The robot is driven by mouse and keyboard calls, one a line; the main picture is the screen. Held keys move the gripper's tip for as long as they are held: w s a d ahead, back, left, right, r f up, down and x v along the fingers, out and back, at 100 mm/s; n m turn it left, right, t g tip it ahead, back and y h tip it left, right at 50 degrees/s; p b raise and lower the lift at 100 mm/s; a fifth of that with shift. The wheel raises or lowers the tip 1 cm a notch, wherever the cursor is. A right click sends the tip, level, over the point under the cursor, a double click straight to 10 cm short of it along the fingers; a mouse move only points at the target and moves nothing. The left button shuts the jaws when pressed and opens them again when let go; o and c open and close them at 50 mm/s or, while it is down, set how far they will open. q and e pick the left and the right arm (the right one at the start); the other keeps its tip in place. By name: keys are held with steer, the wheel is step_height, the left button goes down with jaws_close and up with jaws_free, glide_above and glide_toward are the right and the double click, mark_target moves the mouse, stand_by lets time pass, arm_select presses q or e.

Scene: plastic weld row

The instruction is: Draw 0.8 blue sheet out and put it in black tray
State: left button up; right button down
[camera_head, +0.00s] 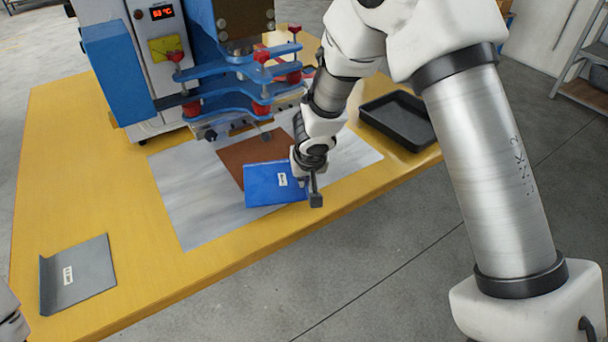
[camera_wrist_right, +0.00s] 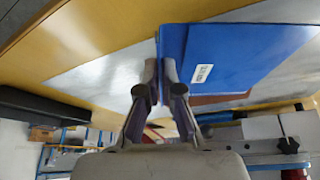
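The blue sheet (camera_head: 265,190) with a small white label lies over the front of the brown pad under the press; I cannot read the label. It also shows in the right wrist view (camera_wrist_right: 235,55), with an upturned edge. My right gripper (camera_head: 313,185) is at the sheet's right edge. In the right wrist view its fingertips (camera_wrist_right: 159,68) are close together with that edge between them. I cannot tell whether the sheet is lifted. The black tray (camera_head: 425,146) is empty, at the table's right. Only a bit of my left arm shows at the lower left corner; its gripper is out of view.
A blue and grey press (camera_head: 112,70) with a red display and red-knobbed clamps stands behind the sheet. A brown pad (camera_head: 232,158) lies on a pale metal plate (camera_head: 190,205). A labelled grey sheet (camera_head: 85,262) lies at the table's left. The yellow tabletop between is clear.

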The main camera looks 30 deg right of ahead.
steer(key=s+d+b, duration=0.1)
steer(key=s+b, duration=0.9)
steer(key=s, duration=0.6)
steer(key=shift+s, duration=0.3)
steer(key=shift+d, duration=0.15)
